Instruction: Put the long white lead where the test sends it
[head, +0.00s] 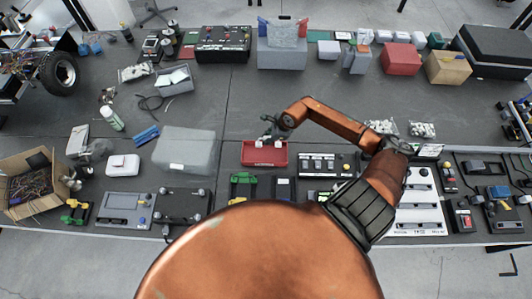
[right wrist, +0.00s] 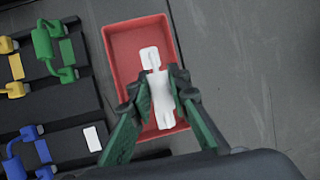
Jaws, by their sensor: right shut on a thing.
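In the right wrist view a white lead (right wrist: 155,62) lies lengthwise over a red tray (right wrist: 116,42), between the fingers of my right gripper (right wrist: 158,90). The gripper is shut on its middle. The lead overlaps the tray floor; I cannot tell whether it touches it. In the head view the red tray (head: 250,158) stands mid-table, with my right gripper (head: 269,137) over its far side and small white parts showing at the tray. My left gripper is out of view.
A dark rack left of the tray in the right wrist view holds green (right wrist: 44,44), yellow (right wrist: 14,66) and blue (right wrist: 16,165) leads. In the head view a translucent box (head: 187,150) is left of the tray and a switch panel (head: 322,163) right.

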